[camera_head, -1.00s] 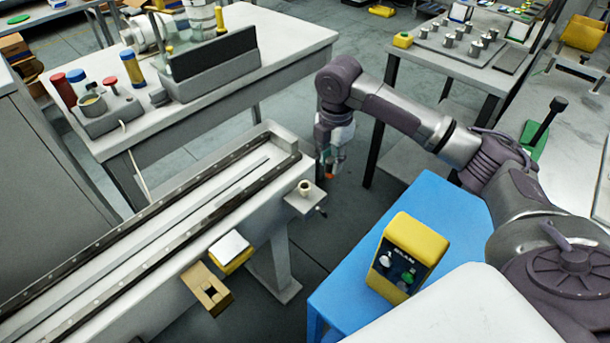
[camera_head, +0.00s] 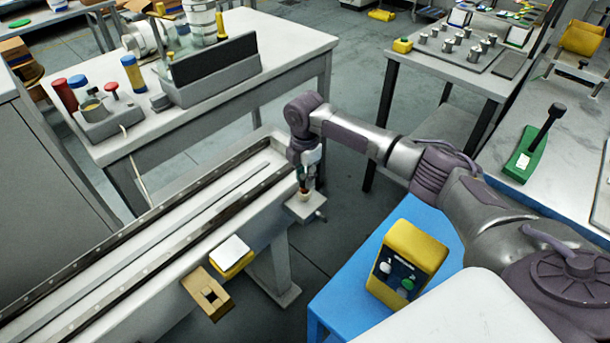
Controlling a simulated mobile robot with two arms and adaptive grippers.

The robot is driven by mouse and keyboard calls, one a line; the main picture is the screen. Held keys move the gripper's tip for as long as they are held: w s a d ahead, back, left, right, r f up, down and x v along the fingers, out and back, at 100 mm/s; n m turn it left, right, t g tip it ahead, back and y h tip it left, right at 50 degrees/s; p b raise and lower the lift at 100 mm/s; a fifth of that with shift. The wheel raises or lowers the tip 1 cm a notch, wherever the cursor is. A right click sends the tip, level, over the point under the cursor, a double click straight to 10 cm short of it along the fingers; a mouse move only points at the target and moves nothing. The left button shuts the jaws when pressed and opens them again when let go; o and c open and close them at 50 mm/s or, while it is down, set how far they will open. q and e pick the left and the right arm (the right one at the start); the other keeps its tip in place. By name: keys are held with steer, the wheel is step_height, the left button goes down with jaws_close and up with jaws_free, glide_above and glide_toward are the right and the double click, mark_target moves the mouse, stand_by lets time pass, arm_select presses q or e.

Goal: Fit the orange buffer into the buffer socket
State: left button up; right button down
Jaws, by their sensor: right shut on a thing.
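My right gripper (camera_head: 305,181) points down at the end of the long rail bed, directly over the buffer socket (camera_head: 303,196), a small cream ring on a grey bracket. The gripper is shut on the orange buffer (camera_head: 302,189), of which only a small reddish-orange bit shows between the fingers. The buffer is at the socket's mouth; I cannot tell whether its tip is inside the ring or just above it. My left gripper is not in view.
The rail bed (camera_head: 95,268) runs from lower left to the bracket (camera_head: 313,211). A yellow control box (camera_head: 410,258) stands on the blue table (camera_head: 345,286).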

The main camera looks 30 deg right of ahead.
mark_target(305, 176)
steer(key=shift+f, duration=0.1)
steer(key=shift+f, duration=0.5)
steer(key=c, duration=0.9)
jaws_free()
step_height(305, 176, up, 13)
steer(key=shift+r, duration=0.15)
